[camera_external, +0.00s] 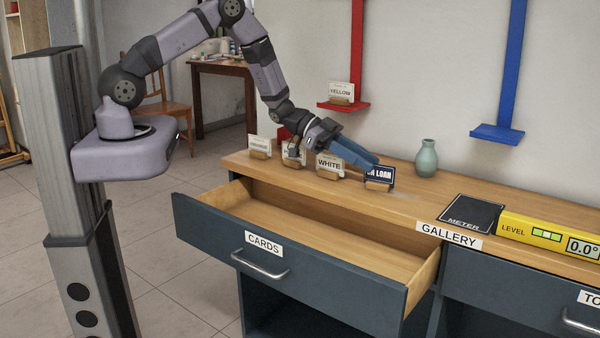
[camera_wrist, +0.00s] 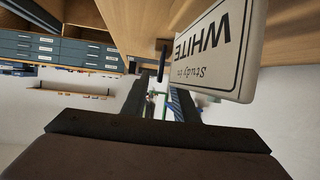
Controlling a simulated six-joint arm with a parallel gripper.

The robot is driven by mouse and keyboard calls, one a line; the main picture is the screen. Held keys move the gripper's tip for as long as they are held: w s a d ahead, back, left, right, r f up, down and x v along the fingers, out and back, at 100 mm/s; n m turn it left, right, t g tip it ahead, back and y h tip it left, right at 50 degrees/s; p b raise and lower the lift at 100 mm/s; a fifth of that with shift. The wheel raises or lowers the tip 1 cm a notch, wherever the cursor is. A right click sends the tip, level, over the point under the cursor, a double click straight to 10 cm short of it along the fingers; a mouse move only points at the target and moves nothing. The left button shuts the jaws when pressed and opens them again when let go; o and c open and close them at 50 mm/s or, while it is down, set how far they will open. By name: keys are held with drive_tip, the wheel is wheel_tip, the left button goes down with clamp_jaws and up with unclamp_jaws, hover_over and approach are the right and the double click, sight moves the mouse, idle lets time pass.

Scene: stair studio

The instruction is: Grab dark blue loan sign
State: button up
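The dark blue loan sign (camera_external: 383,175) stands upright in a small wooden holder on the counter, its white lettering partly hidden at the upper left. My gripper (camera_external: 370,162) reaches in from the left, with its fingertips at the sign's top left edge; whether they touch cannot be told. In the wrist view my gripper (camera_wrist: 158,88) has a gap between its two fingers, so it looks open. A thin dark upright shape just past the fingertips there may be the sign edge-on.
A WHITE card (camera_external: 329,165) stands close beside the fingers and looms large in the wrist view (camera_wrist: 212,50). More cards stand to its left. A green vase (camera_external: 427,158) is behind right. The open CARDS drawer (camera_external: 290,262) lies below. A black meter pad (camera_external: 470,213) is at right.

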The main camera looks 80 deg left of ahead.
sight(379, 167)
drive_tip(key=shift+p+x, duration=0.6)
drive_tip(key=shift+x, duration=1.65)
drive_tip(key=shift+r, duration=0.1)
drive_tip(key=shift+c, duration=0.4)
clamp_jaws()
drive_tip(key=shift+r, duration=0.1)
